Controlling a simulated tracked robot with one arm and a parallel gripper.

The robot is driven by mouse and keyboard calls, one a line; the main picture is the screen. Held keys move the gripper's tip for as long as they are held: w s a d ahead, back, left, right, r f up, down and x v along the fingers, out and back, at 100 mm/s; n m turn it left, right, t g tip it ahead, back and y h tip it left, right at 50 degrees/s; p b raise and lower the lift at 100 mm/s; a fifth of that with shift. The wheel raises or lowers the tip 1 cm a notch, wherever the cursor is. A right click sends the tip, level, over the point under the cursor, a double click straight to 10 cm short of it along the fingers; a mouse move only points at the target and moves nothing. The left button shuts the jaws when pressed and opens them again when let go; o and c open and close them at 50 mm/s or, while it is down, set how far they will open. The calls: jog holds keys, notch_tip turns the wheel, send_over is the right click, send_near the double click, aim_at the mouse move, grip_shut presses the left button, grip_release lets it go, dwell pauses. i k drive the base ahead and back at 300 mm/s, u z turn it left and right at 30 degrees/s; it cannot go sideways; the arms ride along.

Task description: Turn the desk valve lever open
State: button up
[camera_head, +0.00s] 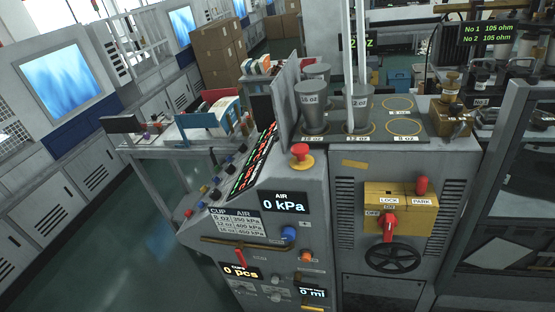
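A grey control desk (290,178) stands in the middle of the view. A brass-coloured pipe (268,248) runs across its front, and a small red lever (240,258) sits at that pipe, pointing down and slightly right. Which way is open cannot be read there. The AIR display (284,201) above reads 0 kPa. A second red lever (389,226) is on a yellow box (418,212) marked LOCK, PARK, ON and OFF, to the right. My gripper cannot be made out in this view.
A red mushroom button (300,152) and a blue knob (289,234) are on the desk. A black handwheel (392,258) sits below the yellow box. Grey cups (313,103) stand on the top plate. Two thin pale upright rods (354,45) rise there. Open floor (180,225) lies left.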

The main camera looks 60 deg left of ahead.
aim_at(239, 248)
jog(key=u, duration=1.6)
